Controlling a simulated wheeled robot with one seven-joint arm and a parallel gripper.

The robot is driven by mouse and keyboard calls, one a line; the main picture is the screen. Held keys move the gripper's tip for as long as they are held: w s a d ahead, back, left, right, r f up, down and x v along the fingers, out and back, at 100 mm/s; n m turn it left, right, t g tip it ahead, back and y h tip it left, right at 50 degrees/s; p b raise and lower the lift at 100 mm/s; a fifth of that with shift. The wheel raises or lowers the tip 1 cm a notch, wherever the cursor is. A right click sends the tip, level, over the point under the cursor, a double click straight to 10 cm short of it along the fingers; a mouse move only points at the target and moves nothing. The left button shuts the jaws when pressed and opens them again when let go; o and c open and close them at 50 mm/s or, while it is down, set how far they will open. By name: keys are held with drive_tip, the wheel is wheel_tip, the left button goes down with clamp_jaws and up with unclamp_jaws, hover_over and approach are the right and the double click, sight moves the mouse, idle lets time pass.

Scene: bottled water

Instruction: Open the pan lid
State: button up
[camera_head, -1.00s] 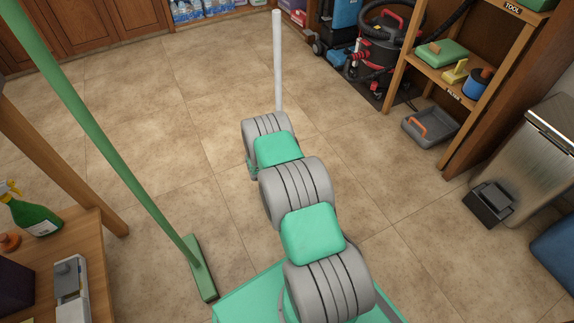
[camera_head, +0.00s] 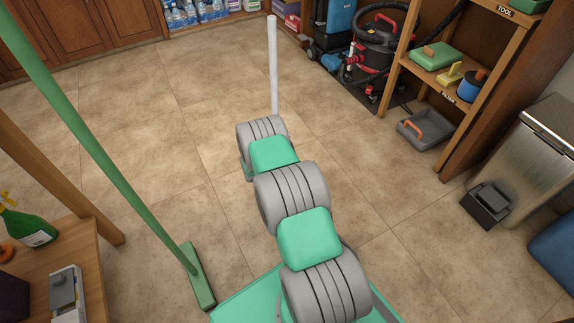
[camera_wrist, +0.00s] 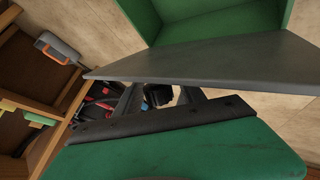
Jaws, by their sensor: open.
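A green pan-like body (camera_wrist: 215,18) with raised walls fills the top of the wrist view. A flat dark grey panel (camera_wrist: 215,62) crosses just below it. A green panel with a dark edge strip (camera_wrist: 190,150) fills the bottom; I cannot tell which of these parts is the lid. Two dark bars that look like the fingers of my gripper (camera_wrist: 160,96) show between the panels, spread apart. I cannot tell whether they touch anything. In the head view a white pole (camera_head: 273,65) stands upright beyond my arm, and its lower end and my gripper are hidden.
A green broom (camera_head: 125,180) leans at the left, near a wooden table (camera_head: 80,255) with a spray bottle (camera_head: 28,225). At the right are a wooden shelf (camera_head: 435,75), a grey tray with an orange handle (camera_head: 425,130) and a metal bin (camera_head: 545,155). Tiled floor between is clear.

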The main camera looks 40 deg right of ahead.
drive_tip(key=p+v, duration=0.3)
drive_tip(key=v, duration=0.4)
drive_tip(key=shift+r, duration=0.15)
drive_tip(key=shift+s+a+r, duration=0.15)
drive_tip(key=shift+a, duration=0.1)
